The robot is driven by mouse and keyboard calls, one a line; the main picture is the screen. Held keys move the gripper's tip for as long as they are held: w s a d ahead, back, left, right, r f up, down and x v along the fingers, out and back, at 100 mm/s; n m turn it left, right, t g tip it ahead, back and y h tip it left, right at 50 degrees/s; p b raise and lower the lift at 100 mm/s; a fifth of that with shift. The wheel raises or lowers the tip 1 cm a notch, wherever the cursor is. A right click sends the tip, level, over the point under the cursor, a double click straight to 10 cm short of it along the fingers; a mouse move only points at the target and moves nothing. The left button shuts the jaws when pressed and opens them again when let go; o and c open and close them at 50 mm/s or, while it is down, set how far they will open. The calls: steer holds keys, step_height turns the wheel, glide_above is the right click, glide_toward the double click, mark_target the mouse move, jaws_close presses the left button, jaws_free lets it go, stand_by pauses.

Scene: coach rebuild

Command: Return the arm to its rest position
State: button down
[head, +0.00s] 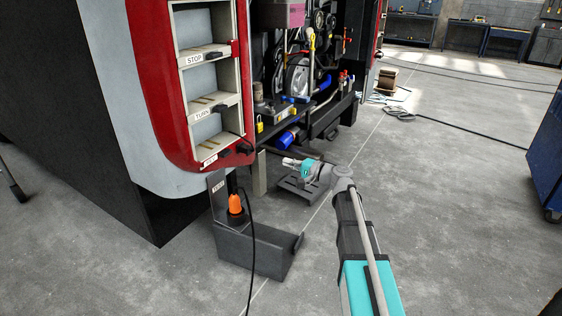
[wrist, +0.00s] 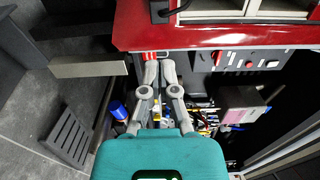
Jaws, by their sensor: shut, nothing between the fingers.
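My gripper (head: 290,163) is in front of the coach's open engine bay, at the end of my outstretched arm, a little above the floor. In the wrist view my gripper (wrist: 158,64) has its grey fingertips close together, shut and with nothing between them. Behind the fingertips in that view is the coach's red body edge (wrist: 215,36). The fingers look apart from the engine parts, but I cannot tell the exact gap.
The coach's lamp shelves (head: 208,75) and engine bay (head: 300,75) stand left and ahead. A blue cabinet (head: 547,150) stands right. Floor between is mostly clear.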

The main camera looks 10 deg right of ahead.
steer(key=shift+s, duration=0.1)
stand_by(0.3)
steer(key=s+a+f+n+g+h, duration=0.2)
steer(key=s+f+n+g+h, duration=0.15)
steer(key=s+f, duration=0.35)
steer(key=s+a+f+n+g+h, duration=0.2)
steer(key=s+f+g+h, duration=0.15)
steer(key=s+f, duration=0.35)
steer(key=s+d+f+n+g+h, duration=0.1)
steer(key=s+d+f+g+h, duration=0.1)
steer(key=s+d+h, duration=0.35)
steer(key=s+d+f+n+g+h, duration=0.1)
steer(key=s+d+f+g+h, duration=0.15)
steer(key=s, duration=0.55)
step_height(320, 180, up, 29)
steer(key=p, duration=2.9)
steer(key=shift+r+y, duration=0.15)
steer(key=shift+y, duration=0.25)
steer(key=shift+s+t, duration=0.1)
steer(key=shift+t, duration=0.15)
